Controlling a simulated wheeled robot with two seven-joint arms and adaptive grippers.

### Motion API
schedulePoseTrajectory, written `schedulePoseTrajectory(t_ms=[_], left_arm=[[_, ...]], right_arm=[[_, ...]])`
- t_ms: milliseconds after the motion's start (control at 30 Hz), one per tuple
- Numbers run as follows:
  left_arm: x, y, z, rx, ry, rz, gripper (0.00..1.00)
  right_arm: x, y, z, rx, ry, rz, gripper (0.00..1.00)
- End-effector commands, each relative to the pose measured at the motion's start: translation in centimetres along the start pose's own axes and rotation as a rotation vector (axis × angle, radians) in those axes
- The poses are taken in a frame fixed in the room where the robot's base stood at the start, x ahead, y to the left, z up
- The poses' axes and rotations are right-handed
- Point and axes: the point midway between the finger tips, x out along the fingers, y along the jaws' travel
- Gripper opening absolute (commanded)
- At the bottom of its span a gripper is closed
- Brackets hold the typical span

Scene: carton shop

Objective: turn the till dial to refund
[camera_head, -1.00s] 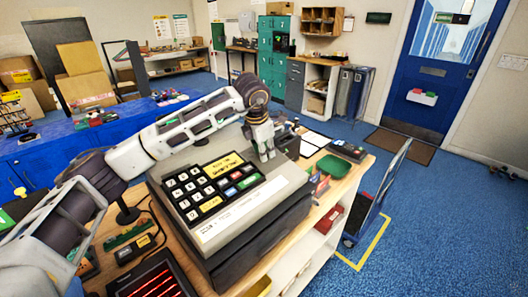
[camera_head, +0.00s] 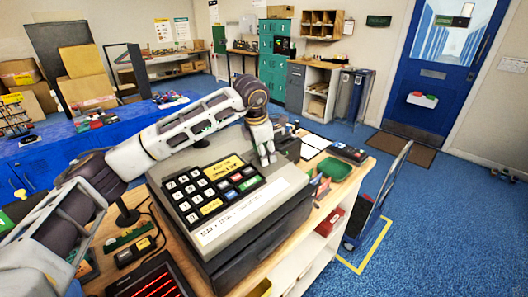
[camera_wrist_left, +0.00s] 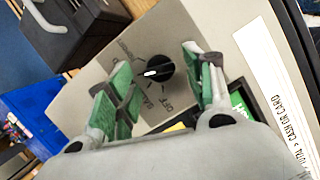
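The till (camera_head: 225,232) is a grey and black register on the wooden counter, with a keypad and a yellow display. In the left wrist view, the black round till dial (camera_wrist_left: 155,72) sits on a grey panel with a white pointer mark aimed left in the picture. In the head view my left gripper (camera_head: 265,158) is over the till's far top corner and hides the dial.
A black card device (camera_head: 347,153), white paper (camera_head: 314,146) and green tray (camera_head: 335,167) lie on the counter beyond the till. A blue trolley (camera_head: 372,205) stands at the right.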

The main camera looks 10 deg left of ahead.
Motion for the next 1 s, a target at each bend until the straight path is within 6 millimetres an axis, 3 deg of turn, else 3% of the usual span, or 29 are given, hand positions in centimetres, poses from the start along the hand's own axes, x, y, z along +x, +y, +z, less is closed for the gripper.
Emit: schedulePoseTrajectory(t_ms=[467,667,1000], left_arm=[[-0.7,0.0,0.0,0.000,-0.001,0.000,0.54],[-2.6,0.0,0.0,0.000,-0.001,0.001,0.54],[-7.6,0.0,0.1,0.001,-0.002,0.001,0.54]], right_arm=[[0.1,0.3,-0.9,-0.001,0.009,0.004,0.40],[0.0,0.2,-0.8,0.000,0.009,0.003,0.40],[0.0,0.2,-0.8,0.000,0.008,0.002,0.40]])
